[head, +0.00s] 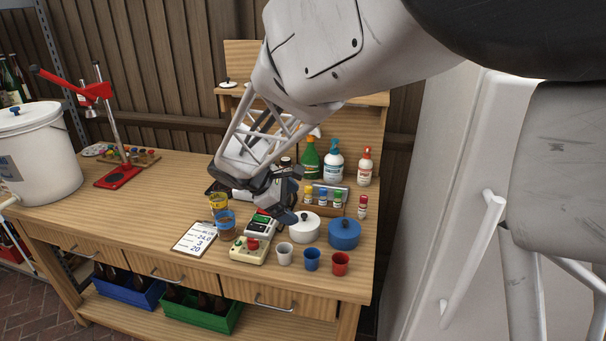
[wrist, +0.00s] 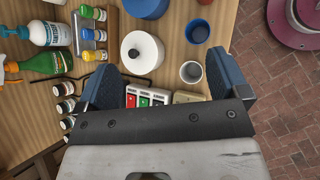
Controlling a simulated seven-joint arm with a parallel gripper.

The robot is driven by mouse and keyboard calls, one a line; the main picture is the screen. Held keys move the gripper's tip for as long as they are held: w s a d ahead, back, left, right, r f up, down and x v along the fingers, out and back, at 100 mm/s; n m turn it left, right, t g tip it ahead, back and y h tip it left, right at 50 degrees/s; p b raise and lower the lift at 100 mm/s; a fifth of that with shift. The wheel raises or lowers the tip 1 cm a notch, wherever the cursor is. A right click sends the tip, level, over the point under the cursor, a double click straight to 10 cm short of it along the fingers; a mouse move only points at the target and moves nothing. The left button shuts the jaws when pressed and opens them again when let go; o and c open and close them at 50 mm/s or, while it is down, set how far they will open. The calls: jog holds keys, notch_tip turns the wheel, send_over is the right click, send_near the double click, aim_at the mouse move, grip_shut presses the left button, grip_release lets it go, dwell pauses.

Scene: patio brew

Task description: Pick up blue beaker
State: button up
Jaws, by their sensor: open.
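The blue beaker (head: 312,260) stands upright near the table's front edge, between a white beaker (head: 284,254) and a red beaker (head: 340,263). In the wrist view the blue beaker (wrist: 197,32) is above the white beaker (wrist: 191,72), beyond my fingertips. My gripper (head: 286,198) is open and empty, above the table behind the row of beakers. Its two dark blue fingers are wide apart in the wrist view (wrist: 165,78), with the white beaker near the right finger. Nothing covers the blue beaker.
A white lidded pot (head: 305,227) and a blue lidded pot (head: 344,233) stand behind the beakers. A device with coloured buttons (head: 250,249) is to the left. A clipboard (head: 194,237) lies left.

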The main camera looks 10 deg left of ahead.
aim_at(216, 220)
jog(key=a+f+n+t, duration=0.2)
jog(key=a+f+n, duration=0.1)
jog(key=a, duration=0.5)
jog(key=a+f+n+t, duration=0.2)
jog(key=a+f+n, duration=0.1)
jog(key=a, duration=0.6)
jog(key=a+f+n+t+h, duration=0.1)
jog(key=a+f+n+t, duration=0.1)
jog(key=a+f, duration=0.3)
jog(key=shift+s+a+f+n, duration=0.15)
jog(key=shift+a+n, duration=0.2)
jog(key=shift+a, duration=0.8)
jog(key=shift+s+a+f+n, duration=0.15)
jog(key=shift+a+n, duration=0.2)
jog(key=shift+a, duration=0.75)
jog(key=shift+w+d, duration=0.1)
jog(key=shift+w, duration=0.05)
jog(key=shift+x, duration=1.2)
jog(key=shift+w, duration=0.1)
jog(key=shift+x, duration=2.5)
jog(key=shift+c, duration=0.3)
